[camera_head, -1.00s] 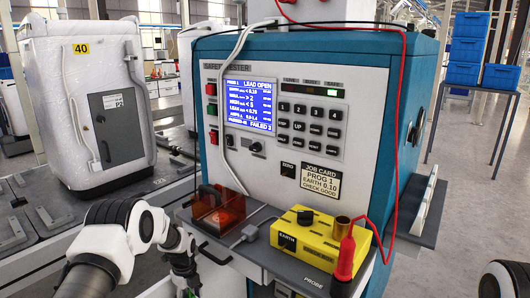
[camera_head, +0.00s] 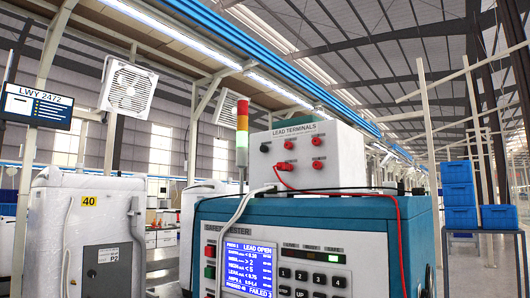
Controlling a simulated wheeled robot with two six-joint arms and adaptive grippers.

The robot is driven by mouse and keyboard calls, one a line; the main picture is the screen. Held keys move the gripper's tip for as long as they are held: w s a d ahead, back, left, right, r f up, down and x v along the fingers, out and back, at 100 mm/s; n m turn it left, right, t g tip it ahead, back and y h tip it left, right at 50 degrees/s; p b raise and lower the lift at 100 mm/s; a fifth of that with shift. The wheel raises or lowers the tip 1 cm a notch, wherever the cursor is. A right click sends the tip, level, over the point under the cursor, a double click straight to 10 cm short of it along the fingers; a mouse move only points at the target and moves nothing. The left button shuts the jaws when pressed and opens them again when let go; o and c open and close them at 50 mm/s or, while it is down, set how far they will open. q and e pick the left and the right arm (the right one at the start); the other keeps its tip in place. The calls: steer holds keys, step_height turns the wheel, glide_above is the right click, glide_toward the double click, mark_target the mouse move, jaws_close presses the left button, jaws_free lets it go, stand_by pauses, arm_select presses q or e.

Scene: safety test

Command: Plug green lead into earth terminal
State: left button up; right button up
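The white lead terminals box (camera_head: 340,155) stands on top of the teal tester (camera_head: 330,215) in the head view. Its front has a black terminal (camera_head: 265,147) at upper left and several red terminals (camera_head: 317,164); their small labels cannot be read. A red lead (camera_head: 345,191) runs from the lower middle of the box over the tester's top and down its right side. A white cable (camera_head: 238,207) hangs over the tester's left front. No green lead shows. Neither of my grippers is in view. The tester screen (camera_head: 247,268) reads "LEAD OPEN" and "FAILED".
A white appliance (camera_head: 85,230) marked 40 stands at left. A signal tower (camera_head: 242,130) rises behind the tester, left of the box. A hanging display (camera_head: 36,107) reads LWY 2472. Blue bins (camera_head: 458,195) stand on a rack at right.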

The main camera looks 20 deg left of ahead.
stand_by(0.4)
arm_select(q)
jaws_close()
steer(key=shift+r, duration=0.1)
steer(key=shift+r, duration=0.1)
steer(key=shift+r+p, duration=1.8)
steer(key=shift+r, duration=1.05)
